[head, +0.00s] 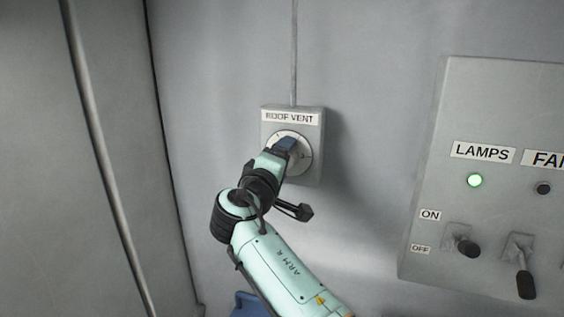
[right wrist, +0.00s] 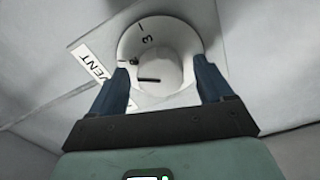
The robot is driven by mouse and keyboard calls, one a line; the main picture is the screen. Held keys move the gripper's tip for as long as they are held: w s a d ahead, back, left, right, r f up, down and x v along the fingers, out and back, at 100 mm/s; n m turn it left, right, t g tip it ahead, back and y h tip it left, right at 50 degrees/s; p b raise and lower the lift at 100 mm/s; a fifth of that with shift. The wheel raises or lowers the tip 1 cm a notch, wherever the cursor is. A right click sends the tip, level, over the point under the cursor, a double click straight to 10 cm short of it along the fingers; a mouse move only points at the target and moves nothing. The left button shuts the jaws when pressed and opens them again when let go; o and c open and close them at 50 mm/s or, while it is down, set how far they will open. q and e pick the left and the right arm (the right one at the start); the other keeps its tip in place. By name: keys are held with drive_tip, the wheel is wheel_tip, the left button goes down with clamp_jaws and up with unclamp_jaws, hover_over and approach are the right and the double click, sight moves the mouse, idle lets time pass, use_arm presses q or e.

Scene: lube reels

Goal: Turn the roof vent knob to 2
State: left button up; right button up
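The roof vent box (head: 318,150) is on the grey wall, with a round pale dial (head: 305,155) partly hidden by my right gripper (head: 285,145). In the right wrist view, the pale knob (right wrist: 165,68) stands out from the round dial plate (right wrist: 185,35). A dark pointer line on the knob points left in the picture. A 3 shows on the dial; a smaller mark left of it is too small to read surely. My right gripper (right wrist: 160,68) is open, its blue fingers on either side of the knob with visible gaps. My left gripper is not in view.
A switch panel (head: 425,240) labelled LAMPS stands to the right, with a lit green lamp (head: 475,180) and levers (head: 525,285) sticking out. A vertical rod (head: 105,160) runs down the left. Bare wall lies between the vent box and the panel.

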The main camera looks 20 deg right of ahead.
use_arm(q)
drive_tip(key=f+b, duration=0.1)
drive_tip(key=b, duration=0.1)
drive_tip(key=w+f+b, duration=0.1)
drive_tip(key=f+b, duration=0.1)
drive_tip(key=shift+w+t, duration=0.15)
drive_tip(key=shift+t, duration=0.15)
use_arm(e)
drive_tip(key=v, duration=1.3)
drive_tip(key=shift+s, duration=0.2)
drive_tip(key=shift+a, duration=0.15)
